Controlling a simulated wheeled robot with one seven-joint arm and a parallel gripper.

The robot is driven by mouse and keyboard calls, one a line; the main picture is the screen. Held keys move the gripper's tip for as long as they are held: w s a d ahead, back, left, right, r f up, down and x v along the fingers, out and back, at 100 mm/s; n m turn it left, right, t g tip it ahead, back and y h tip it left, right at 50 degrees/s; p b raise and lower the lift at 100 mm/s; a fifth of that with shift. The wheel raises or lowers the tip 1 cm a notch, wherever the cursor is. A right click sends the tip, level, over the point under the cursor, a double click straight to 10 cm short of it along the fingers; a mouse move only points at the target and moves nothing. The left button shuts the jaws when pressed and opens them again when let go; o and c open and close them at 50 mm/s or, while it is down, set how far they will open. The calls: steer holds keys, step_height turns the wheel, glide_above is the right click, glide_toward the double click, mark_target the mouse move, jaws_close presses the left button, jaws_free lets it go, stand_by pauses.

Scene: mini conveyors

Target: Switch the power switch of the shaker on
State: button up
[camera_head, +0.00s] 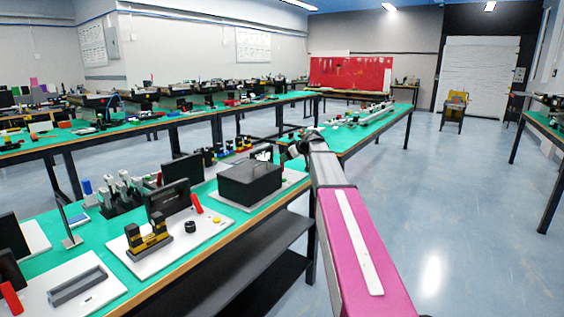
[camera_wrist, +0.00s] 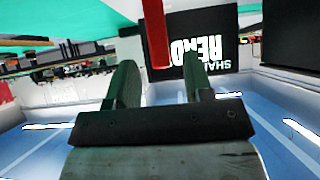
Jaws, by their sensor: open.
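In the wrist view a black panel (camera_wrist: 216,36) carries large white lettering, partly cut off, that seems to read "SHA…" and "READ…"; I take it as the shaker's display. A long red bar (camera_wrist: 155,32), perhaps the power switch, comes down from the top edge. My gripper (camera_wrist: 159,75) is open and empty, and the red bar's lower end shows between its two dark fingers. I cannot tell whether they touch. In the head view my gripper (camera_head: 292,149) is small, at the bench edge beside a black box (camera_head: 250,184); the switch cannot be made out there.
A green bench (camera_head: 95,232) runs along the left with several devices on white plates. One plate bears a black-and-yellow device (camera_head: 148,238) and a red lever (camera_head: 196,203). A dark lower shelf (camera_head: 245,255) is under the bench. The blue floor (camera_head: 455,215) at right is clear.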

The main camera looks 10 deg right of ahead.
steer(key=v, duration=0.6)
steer(key=shift+c, duration=0.3)
